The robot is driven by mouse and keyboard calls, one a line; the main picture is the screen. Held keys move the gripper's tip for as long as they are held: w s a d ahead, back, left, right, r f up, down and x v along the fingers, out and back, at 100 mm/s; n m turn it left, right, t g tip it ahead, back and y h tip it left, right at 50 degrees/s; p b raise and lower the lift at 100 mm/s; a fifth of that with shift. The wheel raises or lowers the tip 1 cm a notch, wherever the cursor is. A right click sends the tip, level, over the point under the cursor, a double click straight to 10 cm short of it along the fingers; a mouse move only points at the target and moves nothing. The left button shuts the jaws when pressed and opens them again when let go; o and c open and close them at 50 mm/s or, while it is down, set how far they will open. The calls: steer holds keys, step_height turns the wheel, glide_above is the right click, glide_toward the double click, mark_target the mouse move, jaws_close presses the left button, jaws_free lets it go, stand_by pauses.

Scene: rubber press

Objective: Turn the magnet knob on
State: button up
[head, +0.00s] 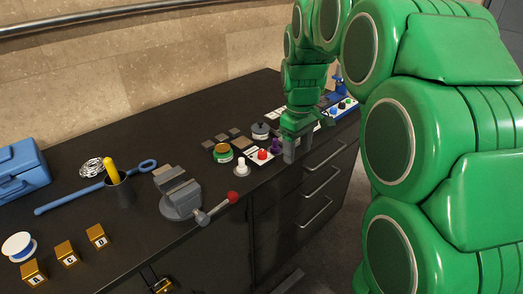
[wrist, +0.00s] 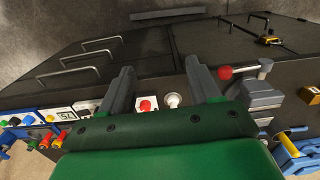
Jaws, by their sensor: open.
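My gripper (head: 297,148) is open and empty, pointing down at the bench's front edge, just right of a small control panel. In the wrist view its two grey fingers (wrist: 158,72) are spread wide. A red knob on a white plate (wrist: 146,104) and a white knob on a round base (wrist: 172,100) show between the fingers, neither touched. The head view shows the red knob (head: 262,154), the white knob (head: 241,168) left of it and a purple part (head: 276,147) right of it. No readable label tells which is the magnet knob, nor its setting.
A vise (head: 180,197) with a red-tipped handle (head: 232,197) stands left of the knobs. A panel with coloured buttons (head: 342,107) lies right. Drawer handles (head: 325,158) stick out below the bench edge.

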steer(key=w+a+f+n, duration=0.3)
steer(key=w+a, duration=0.1)
steer(key=w, duration=0.6)
steer(key=n+t, duration=0.1)
steer(key=n, duration=0.2)
glide_above(262, 152)
steer(key=f, duration=0.5)
steer(key=shift+s+f, duration=0.35)
steer(key=shift+s, duration=0.05)
steer(key=shift+w+f+n, duration=0.15)
steer(key=shift+f+n, duration=0.1)
steer(key=shift+n, duration=0.05)
steer(key=shift+w+f, duration=0.2)
steer(key=shift+f, duration=3.55)
steer(key=shift+c, duration=0.3)
steer(key=c, duration=1)
